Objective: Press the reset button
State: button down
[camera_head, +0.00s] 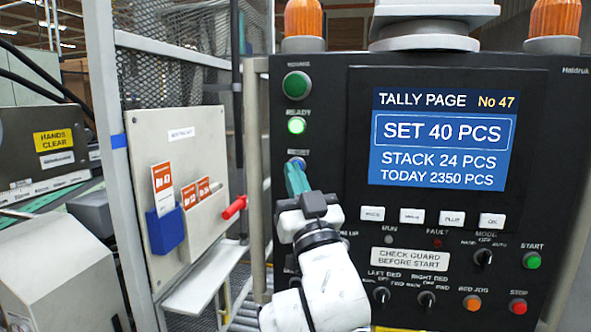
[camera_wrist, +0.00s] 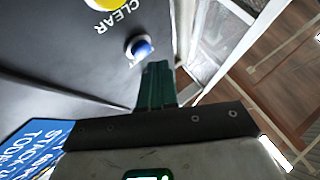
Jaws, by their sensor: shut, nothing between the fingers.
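A blue button (camera_wrist: 140,47) with a pale ring sits on the dark panel in the wrist view. In the head view the button (camera_head: 296,161) shows only in part, below the lit green READY lamp (camera_head: 297,125), behind my fingertips. My gripper (camera_head: 296,177), with teal fingers, is shut and empty, pointing at the panel. In the wrist view its fingertips (camera_wrist: 157,68) are right beside the blue button. I cannot tell if they touch it.
A green button (camera_head: 296,84) is above the READY lamp. The tally screen (camera_head: 438,138) is to the right, with several keys and knobs below. A mesh guard (camera_head: 175,75) and a document board (camera_head: 205,130) with a red handle (camera_head: 235,207) stand left.

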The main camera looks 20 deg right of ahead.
jog(key=s+a+b, duration=0.1)
jog(key=s, duration=0.1)
jog(key=s+a+b, duration=0.1)
jog(key=s+a, duration=0.1)
dwell(0.6)
dwell(0.6)
jog(key=s+d+f+g, duration=0.2)
jog(key=d+f+g, duration=0.15)
jog(key=f, duration=0.75)
jog(key=s+d+f+g, duration=0.2)
jog(key=f+g, duration=0.2)
jog(key=f, duration=0.7)
jog(key=s+d+f+g, duration=0.2)
jog(key=d+f+g, duration=0.15)
jog(key=f, duration=0.75)
jog(key=s+d+f+g, duration=0.1)
jog(key=s+f+g, duration=0.5)
jog(key=s+f, duration=0.6)
jog(key=s+f+g+y, duration=0.1)
jog(key=s+f+g, duration=0.2)
jog(key=s, duration=0.6)
jog(key=s+a+f+g+y, duration=0.1)
jog(key=s+f+g, duration=0.3)
jog(key=s+f, duration=0.3)
jog(key=shift+s+a, duration=0.25)
jog(key=shift+s, duration=0.95)
